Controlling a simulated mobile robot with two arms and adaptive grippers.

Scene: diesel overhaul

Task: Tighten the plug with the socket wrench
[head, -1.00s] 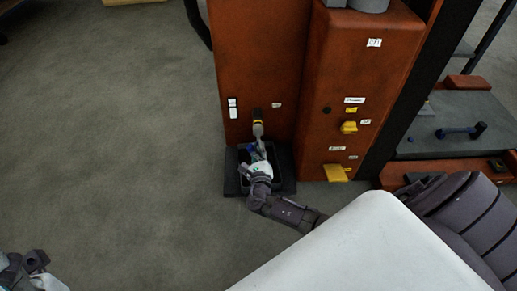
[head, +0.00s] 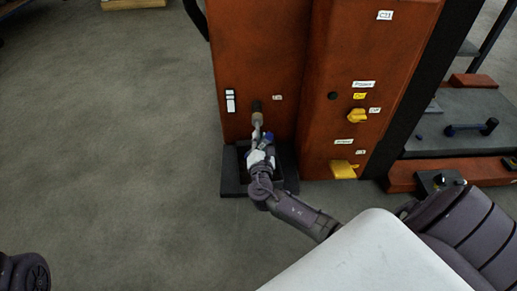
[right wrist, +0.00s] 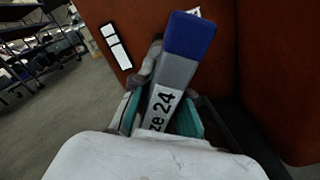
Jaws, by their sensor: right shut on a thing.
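My right gripper (head: 261,158) is shut on the socket wrench (head: 265,140), low in front of the orange housing. In the right wrist view the wrench (right wrist: 188,45) has a blue handle end and a grey body with a label reading "ze 24". The teal finger pads (right wrist: 160,116) lie on either side of it. In the head view the wrench's pale socket end (head: 257,120) points up at a dark round fitting (head: 256,106) on the housing, probably the plug. I cannot tell whether they are fully engaged. My left gripper is out of view.
A black tray (head: 232,184) lies on the floor below the wrench. A grey bench (head: 465,108) stands at the right.

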